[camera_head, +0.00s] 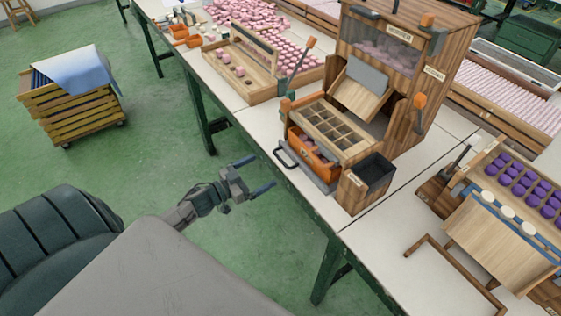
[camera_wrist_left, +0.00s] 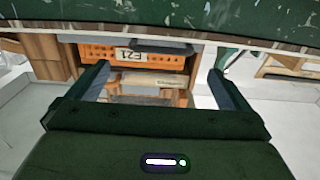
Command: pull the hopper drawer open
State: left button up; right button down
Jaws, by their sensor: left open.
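The wooden hopper machine (camera_head: 400,75) stands on the white table. Low on its front is the hopper drawer (camera_head: 318,178), grey, with an orange bin (camera_head: 312,152) showing above it and a black bar handle (camera_head: 285,157) sticking out over the table edge. My left gripper (camera_head: 256,174) is open and empty, in front of the handle and apart from it, its fingers pointing toward the drawer side. In the left wrist view the open fingers (camera_wrist_left: 158,68) frame the labelled orange front (camera_wrist_left: 110,54), with a dark bar (camera_wrist_left: 165,46) that looks like the handle. My right gripper is out of view.
A divided wooden tray (camera_head: 330,128) sits above the drawer, with a black open box (camera_head: 373,172) to its right. A wooden carrier (camera_head: 238,75) stands left of the machine. Green table legs (camera_head: 330,268) stand below.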

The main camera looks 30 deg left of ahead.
aim_at(280, 161)
pick_arm(q)
jog(key=p+x, duration=0.1)
jog(key=x, duration=0.4)
jog(key=shift+w+d+r, duration=0.1)
jog(key=shift+w, duration=0.3)
jog(key=shift+w+d, duration=0.3)
jog(key=shift+w, duration=0.4)
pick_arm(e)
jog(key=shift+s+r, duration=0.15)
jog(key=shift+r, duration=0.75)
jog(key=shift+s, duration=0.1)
